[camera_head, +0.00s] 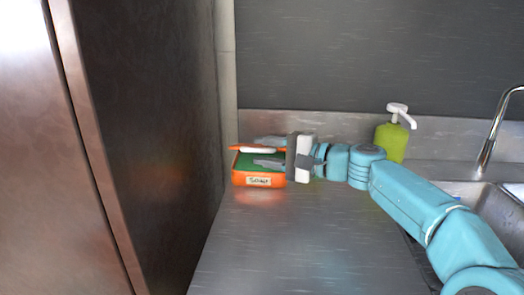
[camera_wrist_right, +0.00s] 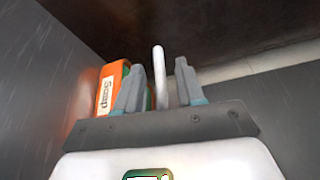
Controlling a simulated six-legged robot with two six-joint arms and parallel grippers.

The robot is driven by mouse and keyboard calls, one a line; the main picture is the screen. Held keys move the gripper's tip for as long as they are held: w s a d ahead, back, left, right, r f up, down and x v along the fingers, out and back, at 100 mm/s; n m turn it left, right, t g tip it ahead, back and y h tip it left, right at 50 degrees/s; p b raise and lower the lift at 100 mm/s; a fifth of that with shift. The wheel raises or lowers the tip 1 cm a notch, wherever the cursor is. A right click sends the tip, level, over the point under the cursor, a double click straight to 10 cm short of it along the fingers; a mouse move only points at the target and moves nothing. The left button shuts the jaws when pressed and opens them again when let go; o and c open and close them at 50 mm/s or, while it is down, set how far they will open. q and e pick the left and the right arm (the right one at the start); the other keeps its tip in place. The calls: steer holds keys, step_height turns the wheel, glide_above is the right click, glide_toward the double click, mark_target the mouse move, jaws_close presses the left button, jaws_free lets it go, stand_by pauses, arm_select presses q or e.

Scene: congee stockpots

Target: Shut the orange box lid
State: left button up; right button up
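The orange box (camera_head: 239,179) stands on the steel counter against the dark side wall, with a "Soap" label on its front and green inside. Its orange lid (camera_head: 236,148) is raised above the box body, so the box is partly open. A white bar (camera_head: 258,151) shows at the lid. My right gripper (camera_head: 266,152) reaches in from the right, its fingers apart, one above and one below the lid level. In the right wrist view the white bar (camera_wrist_right: 159,75) stands between the spread fingers, and the orange box (camera_wrist_right: 120,72) is to the left. Contact cannot be told. My left gripper is not in view.
A green soap dispenser (camera_head: 391,141) with a white pump stands behind my right arm. A sink (camera_head: 490,193) with a tall faucet (camera_head: 489,143) is at the right. A tall dark cabinet side (camera_head: 150,140) closes off the left. The counter (camera_head: 300,240) in front is clear.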

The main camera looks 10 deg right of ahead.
steer(key=v, duration=1.5)
steer(key=shift+d, duration=0.15)
steer(key=c, duration=0.4)
step_height(320, 180, up, 34)
steer(key=p, duration=3.4)
steer(key=shift+r, duration=0.1)
jaws_close()
